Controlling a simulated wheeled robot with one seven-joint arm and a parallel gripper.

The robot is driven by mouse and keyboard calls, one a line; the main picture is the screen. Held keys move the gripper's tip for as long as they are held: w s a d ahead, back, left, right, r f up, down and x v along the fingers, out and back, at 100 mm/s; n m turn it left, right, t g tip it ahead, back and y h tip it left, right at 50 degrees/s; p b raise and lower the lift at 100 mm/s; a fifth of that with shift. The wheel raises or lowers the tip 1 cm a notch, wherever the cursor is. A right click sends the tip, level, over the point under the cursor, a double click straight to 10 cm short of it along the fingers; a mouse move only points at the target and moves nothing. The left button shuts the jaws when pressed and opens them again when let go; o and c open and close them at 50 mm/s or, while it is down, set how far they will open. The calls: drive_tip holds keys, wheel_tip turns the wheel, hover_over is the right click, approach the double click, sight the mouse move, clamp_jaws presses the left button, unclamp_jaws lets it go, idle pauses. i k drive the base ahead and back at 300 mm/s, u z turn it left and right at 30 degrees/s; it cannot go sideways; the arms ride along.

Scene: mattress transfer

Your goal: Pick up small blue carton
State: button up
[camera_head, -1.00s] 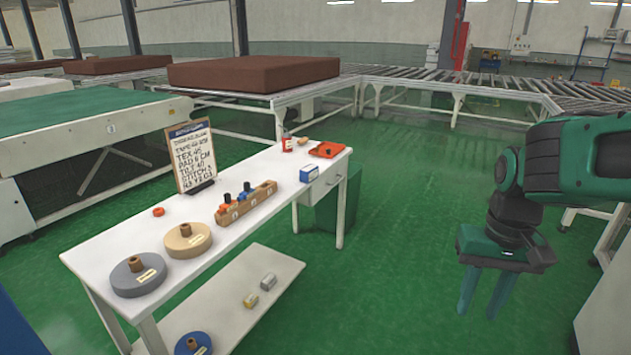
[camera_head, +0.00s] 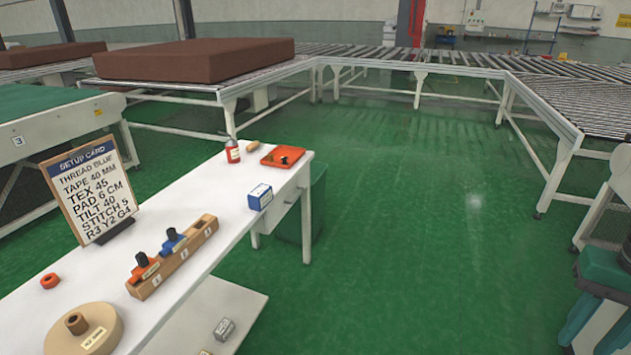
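The small blue carton (camera_head: 260,197), blue and white, stands on the white table (camera_head: 215,262) near its right edge. It sits in front of an orange tray (camera_head: 282,156) and to the right of a wooden block. My gripper (camera_head: 590,335) is at the lower right edge of the head view, far to the right of the table and apart from the carton. Its two green fingers are spread with a gap between them, and their tips are near or past the bottom edge. Nothing shows between them.
A wooden block (camera_head: 203,229) with orange and blue pieces, a tan roll (camera_head: 55,335), a red bottle (camera_head: 232,151), an orange ring (camera_head: 49,281) and a setup card (camera_head: 92,190) stand on the table. A green bin (camera_head: 315,205) is beside it. Green floor to the right is clear.

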sight(259, 199)
drive_tip(key=z, duration=0.05)
drive_tip(key=i, duration=1.1)
drive_tip(key=u, duration=0.85)
drive_tip(key=i, duration=0.5)
drive_tip(key=u, duration=0.35)
